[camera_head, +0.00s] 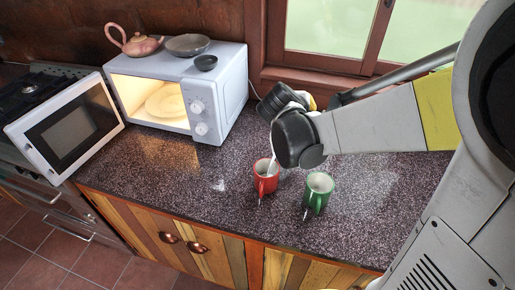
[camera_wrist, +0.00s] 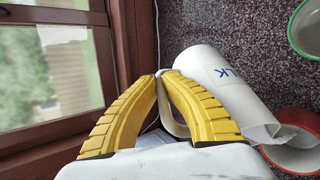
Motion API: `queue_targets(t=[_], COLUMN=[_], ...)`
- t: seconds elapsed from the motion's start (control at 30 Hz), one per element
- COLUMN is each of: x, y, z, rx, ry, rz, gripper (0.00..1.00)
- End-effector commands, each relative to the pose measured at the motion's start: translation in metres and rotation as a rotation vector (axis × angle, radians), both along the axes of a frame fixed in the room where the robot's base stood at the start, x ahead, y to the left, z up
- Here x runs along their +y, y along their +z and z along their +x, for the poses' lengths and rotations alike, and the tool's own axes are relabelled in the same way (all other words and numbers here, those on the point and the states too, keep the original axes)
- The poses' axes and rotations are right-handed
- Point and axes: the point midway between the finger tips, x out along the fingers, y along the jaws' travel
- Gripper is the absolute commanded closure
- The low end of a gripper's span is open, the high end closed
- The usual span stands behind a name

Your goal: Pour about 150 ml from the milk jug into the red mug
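The white milk jug (camera_wrist: 215,78), with blue lettering, lies tilted in the wrist view, its mouth toward the red mug (camera_wrist: 296,140). My gripper (camera_wrist: 160,76) is shut on the jug's handle with its yellow fingers. In the head view the red mug (camera_head: 266,178) stands upright on the counter, just below and left of my dark wrist. A thin white stream runs down into it there. The jug's body is mostly hidden behind my arm in the head view. The milk level in the mug is not clear.
A green mug (camera_head: 319,190) stands just right of the red one; its rim also shows in the wrist view (camera_wrist: 291,32). An open, lit microwave (camera_head: 222,82) stands at the back left with a teapot (camera_head: 141,45) and bowls on top. The window (camera_head: 335,35) is behind. The front counter is clear.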

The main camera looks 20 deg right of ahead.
Motion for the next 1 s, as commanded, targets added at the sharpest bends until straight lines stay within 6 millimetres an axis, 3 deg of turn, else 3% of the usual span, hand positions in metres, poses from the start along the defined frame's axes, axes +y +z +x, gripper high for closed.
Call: queue_targets(t=[1.0], x=[0.0052], y=[0.0063], z=[-0.0019], rx=[-0.020], ry=[0.002], rz=[-0.053], gripper=[1.00])
